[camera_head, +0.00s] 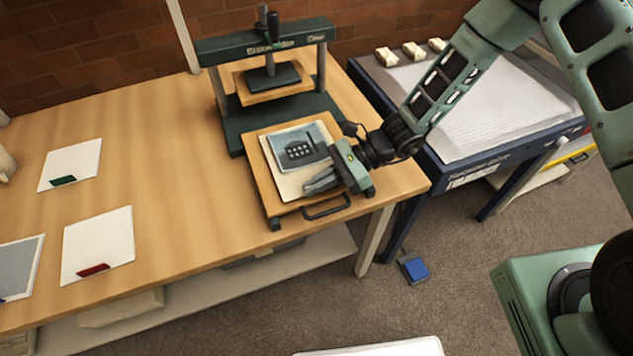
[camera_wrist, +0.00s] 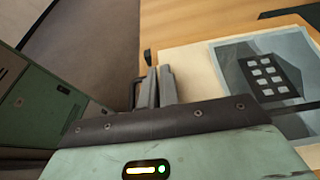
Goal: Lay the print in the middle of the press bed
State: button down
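The print (camera_head: 292,139), a blue-grey sheet with a dark building and pale windows, lies flat on a cream board on the wooden press bed (camera_head: 258,172). It sits toward the back of the board, with a cream strip bare in front. The print also shows at the right of the wrist view (camera_wrist: 240,80). My gripper (camera_head: 309,186) is over the front right part of the bed, beside the print's near edge. Its two grey fingers (camera_wrist: 160,85) are together with nothing seen between them. My gripper hides part of the bed's right side.
The green press (camera_head: 240,125) stands behind the bed, its platen (camera_head: 273,78) raised. A black handle (camera_head: 327,211) is at the bed's front. White sheets with a green tab (camera_head: 72,160) and a red tab (camera_head: 100,240) lie left. A blue-framed table (camera_head: 490,110) stands right.

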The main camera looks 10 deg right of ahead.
jog(key=shift+f, duration=0.3)
jog(key=shift+f, duration=0.15)
jog(key=c, duration=1.6)
grip_release()
jog(key=shift+c, duration=0.2)
